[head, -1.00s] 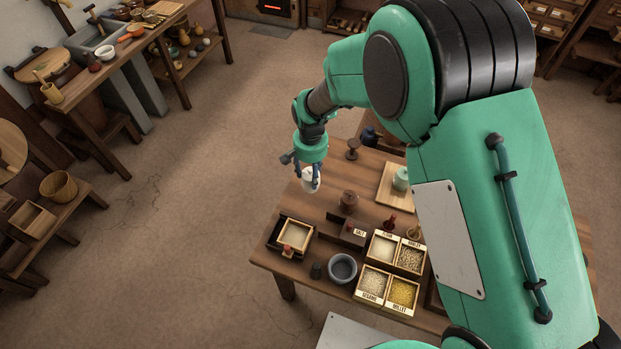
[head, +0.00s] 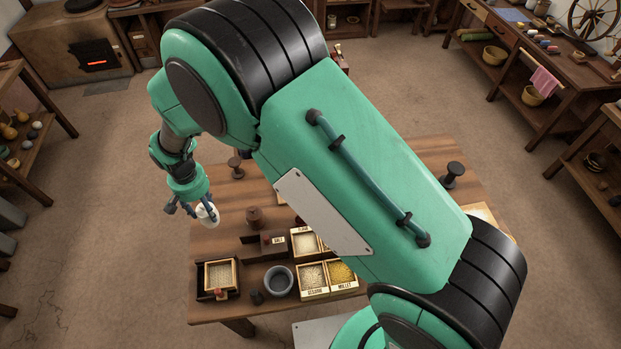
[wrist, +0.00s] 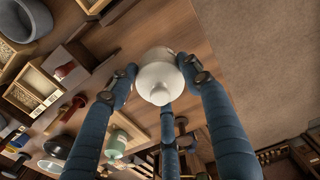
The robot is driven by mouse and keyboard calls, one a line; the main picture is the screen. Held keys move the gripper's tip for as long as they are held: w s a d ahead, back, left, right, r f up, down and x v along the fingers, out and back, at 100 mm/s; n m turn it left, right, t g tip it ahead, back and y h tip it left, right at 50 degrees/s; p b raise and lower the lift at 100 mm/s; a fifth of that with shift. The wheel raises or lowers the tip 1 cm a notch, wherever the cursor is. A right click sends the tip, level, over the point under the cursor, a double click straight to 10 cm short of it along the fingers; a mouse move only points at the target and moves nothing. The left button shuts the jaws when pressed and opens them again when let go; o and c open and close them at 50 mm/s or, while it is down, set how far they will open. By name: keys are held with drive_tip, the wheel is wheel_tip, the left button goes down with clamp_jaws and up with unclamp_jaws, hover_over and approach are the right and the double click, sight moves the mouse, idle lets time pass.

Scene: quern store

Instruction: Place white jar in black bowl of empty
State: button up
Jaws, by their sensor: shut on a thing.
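The white jar (head: 207,214) is held in my gripper (head: 195,208), over the left edge of the table in the head view. In the wrist view the jar (wrist: 158,75) sits between the blue fingers of my gripper (wrist: 160,85), which are shut on it. A dark grey, round bowl (head: 279,281), the nearest match to the black bowl, stands near the table's front edge. It looks empty. It also shows at the upper left of the wrist view (wrist: 40,24). My gripper is behind and left of the bowl, apart from it.
Beside the bowl are a sesame box (head: 313,276), a millet box (head: 342,274) and a tray with a pale-filled box (head: 219,275). A salt box (head: 274,241) and a brown pot (head: 254,216) stand behind it. My arm hides much of the table's right part.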

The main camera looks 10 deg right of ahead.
drive_tip(key=shift+r, duration=0.15)
drive_tip(key=r, duration=0.6)
drive_tip(key=shift+w+d+r, duration=0.1)
drive_tip(key=shift+w+d, duration=0.15)
drive_tip(key=shift+d, duration=0.1)
drive_tip(key=w+d+m, duration=0.4)
drive_tip(key=w+d, duration=0.1)
drive_tip(key=d, duration=0.7)
drive_tip(key=w+d+m, duration=0.4)
drive_tip(key=w+d, duration=0.1)
drive_tip(key=d, duration=0.7)
drive_tip(key=d+m+b, duration=0.1)
drive_tip(key=d+m, duration=0.8)
drive_tip(key=d, duration=2)
drive_tip(key=shift+s+d+m, duration=0.3)
wheel_tip(320, 180, down, 4)
drive_tip(key=shift+a+f, duration=0.1)
drive_tip(key=shift+f, duration=0.45)
